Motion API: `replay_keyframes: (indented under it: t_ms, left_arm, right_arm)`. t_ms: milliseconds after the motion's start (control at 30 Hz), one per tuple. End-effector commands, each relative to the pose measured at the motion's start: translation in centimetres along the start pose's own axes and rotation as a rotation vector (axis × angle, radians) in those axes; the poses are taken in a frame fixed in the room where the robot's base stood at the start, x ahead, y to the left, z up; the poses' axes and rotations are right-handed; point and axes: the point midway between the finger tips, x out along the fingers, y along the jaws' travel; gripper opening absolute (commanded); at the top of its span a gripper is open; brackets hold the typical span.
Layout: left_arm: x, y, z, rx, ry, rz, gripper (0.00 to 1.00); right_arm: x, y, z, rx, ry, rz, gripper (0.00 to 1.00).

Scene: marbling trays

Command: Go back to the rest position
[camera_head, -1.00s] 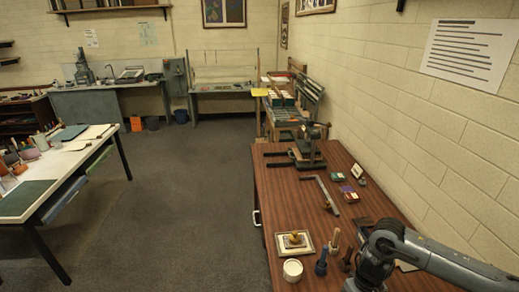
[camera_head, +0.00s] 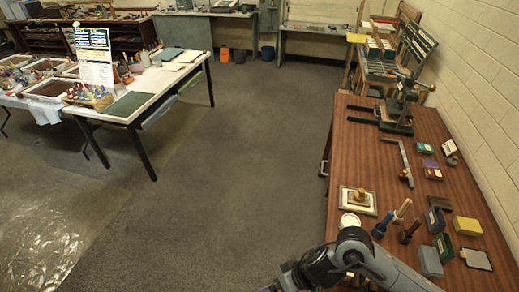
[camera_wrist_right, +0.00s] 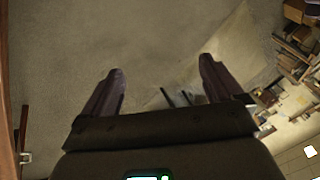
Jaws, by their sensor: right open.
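My right arm comes in at the bottom right of the head view, in front of the wooden table (camera_head: 365,165). My right gripper shows in the right wrist view (camera_wrist_right: 160,90). Its two dark fingers are spread apart with nothing between them, and grey floor lies beyond. In the head view the gripper's fingertips are out of the frame at the bottom. My left gripper is in neither current view.
The table holds a framed tray (camera_head: 357,200), a white cup (camera_head: 349,221), stamp handles, a yellow block (camera_head: 467,226), a grey block (camera_head: 430,262) and a press (camera_head: 402,98). A white table (camera_head: 155,85) with marbling trays stands left. Open floor (camera_head: 240,150) lies between.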

Motion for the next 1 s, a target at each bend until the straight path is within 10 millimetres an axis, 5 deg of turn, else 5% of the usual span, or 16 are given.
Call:
replay_keyframes:
  t_ms: [233,467,700,1000]
  left_arm:
    - [0.0,0.2,0.0,-0.006,0.001,0.006,0.48]
    - [0.0,0.3,-0.1,-0.012,0.002,0.011,0.48]
    - [0.0,0.3,-0.1,-0.012,0.002,0.010,0.48]
    - [0.0,0.1,0.0,-0.004,0.001,0.004,0.48]
  right_arm:
    - [1.0,-1.5,-0.8,-0.158,0.282,0.060,0.94]
    - [-2.0,2.3,1.5,-0.194,0.427,0.341,0.94]
    - [-6.9,8.5,10.0,-0.140,0.271,0.656,0.94]
    - [-11.6,11.6,20.5,-0.084,-0.034,0.800,0.94]
